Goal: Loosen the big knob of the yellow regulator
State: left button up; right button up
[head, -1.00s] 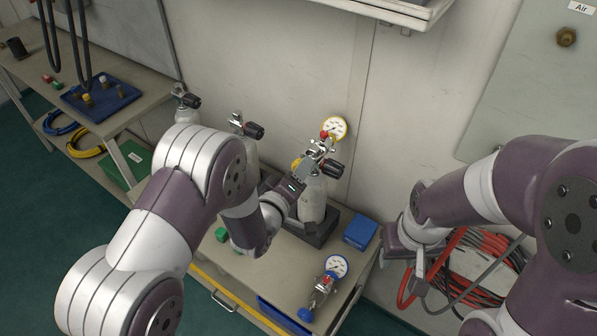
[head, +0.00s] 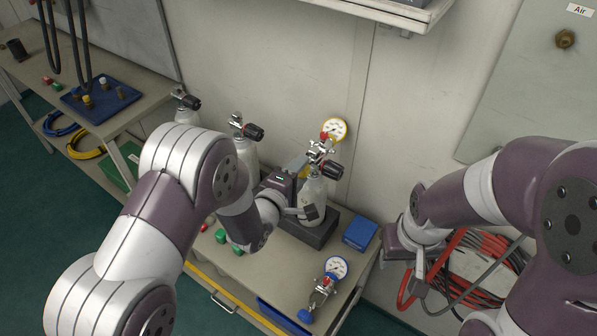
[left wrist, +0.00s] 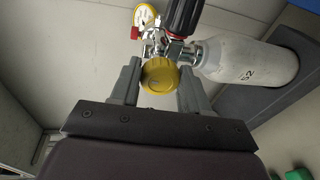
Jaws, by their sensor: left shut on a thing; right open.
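The yellow regulator's big knob (left wrist: 159,76) is round and yellow, and sits between the two fingers of my left gripper (left wrist: 160,88) in the left wrist view. The left gripper (head: 305,188) is shut on the knob. In the head view the gripper and arm largely hide the knob. The regulator's yellow-rimmed gauge (head: 334,130) stands above, by the valve of a white cylinder (head: 313,198). The gauge also shows in the left wrist view (left wrist: 145,17). My right gripper (head: 415,275) is open and empty, away from the regulator at the right.
The cylinder's black valve handle (left wrist: 182,15) is close above the knob. A blue-rimmed regulator (head: 332,275) lies on the bench, near a blue box (head: 360,232). More cylinders stand to the left. Red and grey hoses (head: 470,270) hang behind my right gripper.

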dwell(0.3)
pick_arm(q)
jog(key=o, duration=1.1)
jog(key=shift+c, duration=0.2)
jog(key=b+v, duration=0.1)
jog(key=v, duration=1.1)
jog(key=shift+s, duration=0.3)
jog(key=shift+a, duration=0.1)
